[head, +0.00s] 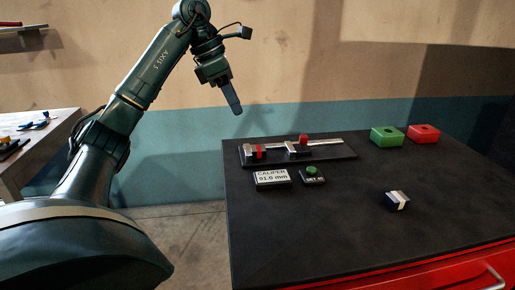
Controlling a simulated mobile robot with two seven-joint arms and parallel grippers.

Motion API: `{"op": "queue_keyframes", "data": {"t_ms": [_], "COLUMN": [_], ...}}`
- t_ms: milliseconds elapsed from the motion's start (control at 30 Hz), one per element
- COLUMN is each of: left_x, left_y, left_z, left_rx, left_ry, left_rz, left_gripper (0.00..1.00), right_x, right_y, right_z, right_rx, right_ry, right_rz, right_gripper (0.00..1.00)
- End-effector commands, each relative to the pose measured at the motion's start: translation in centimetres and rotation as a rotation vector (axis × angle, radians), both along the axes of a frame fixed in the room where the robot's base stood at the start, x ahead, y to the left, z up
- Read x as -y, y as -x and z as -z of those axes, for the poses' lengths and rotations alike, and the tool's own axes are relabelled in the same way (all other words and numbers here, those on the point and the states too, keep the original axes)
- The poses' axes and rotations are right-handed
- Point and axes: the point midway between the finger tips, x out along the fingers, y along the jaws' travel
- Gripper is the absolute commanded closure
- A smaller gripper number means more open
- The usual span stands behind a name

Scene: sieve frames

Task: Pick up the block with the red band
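A small dark block with a red band (259,151) sits at the left end of the caliper (320,143), against or close to its left jaw. The caliper lies on a black base plate (335,154) at the back left of the dark table. My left gripper (235,105) hangs in the air behind and above the table's back left corner, apart from the block. Its fingers overlap in this view, so their opening does not show. I see nothing held in it. My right gripper is out of view.
A dark block with a white band (397,201) lies on the right of the table (330,230). A green box (387,137) and a red box (424,135) stand at the back. A caliper display (272,178) and a green button (312,171) sit before the caliper. The front is clear.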

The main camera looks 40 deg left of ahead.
Motion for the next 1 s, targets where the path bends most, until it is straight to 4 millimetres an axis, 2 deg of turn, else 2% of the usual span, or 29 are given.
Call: {"op": "queue_keyframes", "data": {"t_ms": [100, 300, 567, 833, 1000], "left_x": [0.6, 1.5, 2.0, 3.2, 3.3], "left_y": [-0.6, -1.7, -2.4, -3.6, -3.8], "left_z": [2.5, 5.5, 7.3, 10.8, 11.5], "left_rx": [-0.007, -0.004, -0.002, -0.003, 0.0], "left_ry": [0.001, 0.0, 0.001, 0.002, 0.002], "left_rz": [0.004, 0.003, 0.002, 0.004, 0.002], "left_gripper": [0.65, 0.65, 0.65, 0.65, 0.65], "right_x": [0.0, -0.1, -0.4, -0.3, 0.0], "right_y": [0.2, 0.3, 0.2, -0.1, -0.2], "right_z": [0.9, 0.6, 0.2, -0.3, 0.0], "right_rx": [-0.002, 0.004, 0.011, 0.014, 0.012], "right_ry": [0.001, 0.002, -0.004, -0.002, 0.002], "right_rz": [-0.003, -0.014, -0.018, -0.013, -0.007], "right_gripper": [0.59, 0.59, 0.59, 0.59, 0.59]}}
